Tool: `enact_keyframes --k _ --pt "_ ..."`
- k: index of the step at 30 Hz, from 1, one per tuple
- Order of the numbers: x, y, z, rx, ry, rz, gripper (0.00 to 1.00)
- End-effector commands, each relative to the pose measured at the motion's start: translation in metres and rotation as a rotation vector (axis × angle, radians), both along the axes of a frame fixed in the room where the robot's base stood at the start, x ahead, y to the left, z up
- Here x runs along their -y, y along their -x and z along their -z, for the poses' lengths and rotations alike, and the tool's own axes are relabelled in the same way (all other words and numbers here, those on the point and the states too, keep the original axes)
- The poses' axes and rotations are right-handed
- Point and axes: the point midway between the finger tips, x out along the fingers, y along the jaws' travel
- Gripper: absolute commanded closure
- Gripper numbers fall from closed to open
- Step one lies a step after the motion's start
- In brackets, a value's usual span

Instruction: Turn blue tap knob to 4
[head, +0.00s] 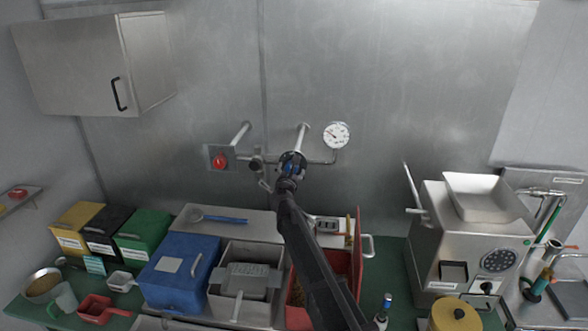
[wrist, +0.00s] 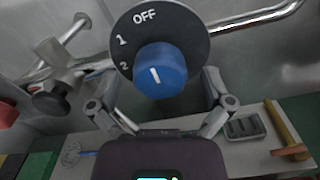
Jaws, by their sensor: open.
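The blue tap knob (wrist: 160,72) sits on a round dark dial (wrist: 190,38) in the wrist view. Its white mark points up and slightly left, roughly toward OFF. The labels OFF, 1 and 2 show; 4 is not visible. My gripper (wrist: 160,88) is open, with one finger on each side of the knob. I see gaps beside the knob and cannot tell how deep the fingers reach. In the head view the knob (head: 292,168) is small and partly covered by my gripper (head: 288,181).
Metal pipes run along the wall, with a red knob (head: 220,161) on the left and a gauge (head: 336,135) at upper right. A small dark valve (wrist: 50,98) stands close left of the dial. Bins, including a blue one (head: 180,270), stand below.

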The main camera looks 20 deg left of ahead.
Motion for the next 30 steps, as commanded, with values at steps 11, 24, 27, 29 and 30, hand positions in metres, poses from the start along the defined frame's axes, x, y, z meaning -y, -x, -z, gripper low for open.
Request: enact_keyframes --k 11,24,27,29,30 --pt "-0.003 -0.012 0.0 0.0 0.0 -0.001 0.0" --pt "-0.004 -0.011 0.0 0.0 0.0 -0.001 0.82" --pt "0.01 -0.009 0.0 0.0 0.0 0.0 0.82" --pt "0.004 -0.011 0.0 -0.001 0.0 0.002 0.81" --pt "0.002 -0.012 0.0 0.0 0.002 0.003 0.81"
